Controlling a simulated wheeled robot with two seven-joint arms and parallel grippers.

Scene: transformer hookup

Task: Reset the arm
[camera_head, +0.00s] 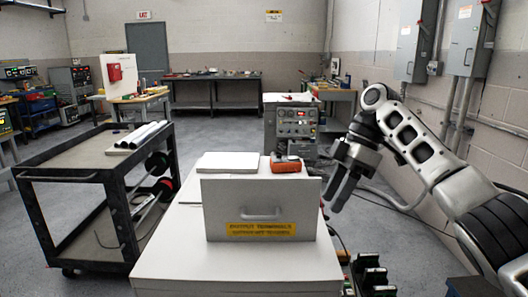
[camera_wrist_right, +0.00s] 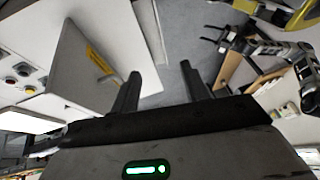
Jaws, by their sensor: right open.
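My right arm (camera_head: 420,150) comes in from the right, bent at a raised joint, with its forearm reaching toward the white cabinet. My right gripper (camera_head: 342,187) hangs with its fingers pointing down, beside the right edge of the cabinet's upright panel and apart from it. In the right wrist view the two dark fingers of this gripper (camera_wrist_right: 158,85) stand apart with nothing between them.
The white cabinet (camera_head: 240,270) bears an upright panel (camera_head: 262,195) with a handle and yellow label. An orange device (camera_head: 286,164) lies behind it. A black cart (camera_head: 75,172) stands left. A control unit (camera_head: 291,122) stands behind.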

